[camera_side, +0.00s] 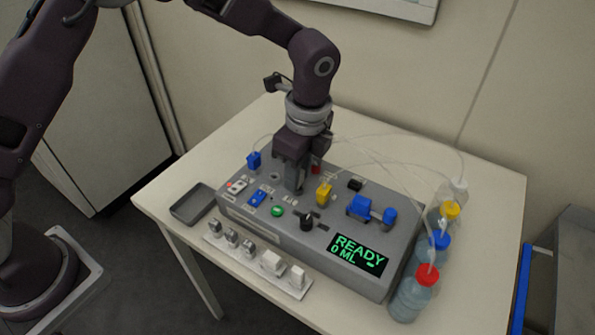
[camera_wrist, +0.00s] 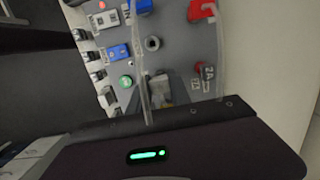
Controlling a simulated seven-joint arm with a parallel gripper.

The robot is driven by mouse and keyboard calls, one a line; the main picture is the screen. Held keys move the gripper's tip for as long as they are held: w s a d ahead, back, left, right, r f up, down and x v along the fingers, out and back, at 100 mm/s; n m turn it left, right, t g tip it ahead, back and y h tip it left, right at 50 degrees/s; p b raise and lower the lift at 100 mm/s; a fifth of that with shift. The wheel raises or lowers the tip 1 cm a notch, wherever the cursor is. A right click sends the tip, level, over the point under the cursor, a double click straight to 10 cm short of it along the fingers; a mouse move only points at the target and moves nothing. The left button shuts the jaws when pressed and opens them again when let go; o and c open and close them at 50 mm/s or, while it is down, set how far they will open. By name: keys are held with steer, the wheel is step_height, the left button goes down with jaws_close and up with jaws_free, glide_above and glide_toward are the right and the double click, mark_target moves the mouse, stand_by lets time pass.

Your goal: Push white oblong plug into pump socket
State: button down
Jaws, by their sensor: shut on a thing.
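My gripper (camera_side: 294,188) points down at the grey pump box (camera_side: 240,218), low over the middle of its top. In the wrist view, my gripper (camera_wrist: 158,92) is shut on a pale, whitish piece (camera_wrist: 165,84), which looks like the white oblong plug. Most of it is hidden by the fingers, and in the side view it cannot be made out. The panel spot under the fingertips is hidden, so I cannot tell whether the piece touches a socket. A round dark socket (camera_wrist: 152,43) shows beside the fingers in the wrist view.
A white rack (camera_side: 256,268) with several grey and white plugs lies in front of the box. A yellow plug (camera_side: 324,193) and a black knob (camera_side: 307,222) stand close to my gripper. Clear tubes (camera_wrist: 143,70) cross the wrist view. Bottles (camera_side: 411,298) stand at right; a tray (camera_side: 192,205) lies left.

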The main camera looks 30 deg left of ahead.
mark_target(302, 174)
steer(key=shift+f, duration=0.45)
steer(key=c, duration=1.1)
jaws_free()
steer(key=shift+r, duration=0.15)
steer(key=r, duration=0.4)
steer(key=d+r, duration=0.1)
steer(key=r, duration=0.1)
steer(key=shift+r, duration=0.4)
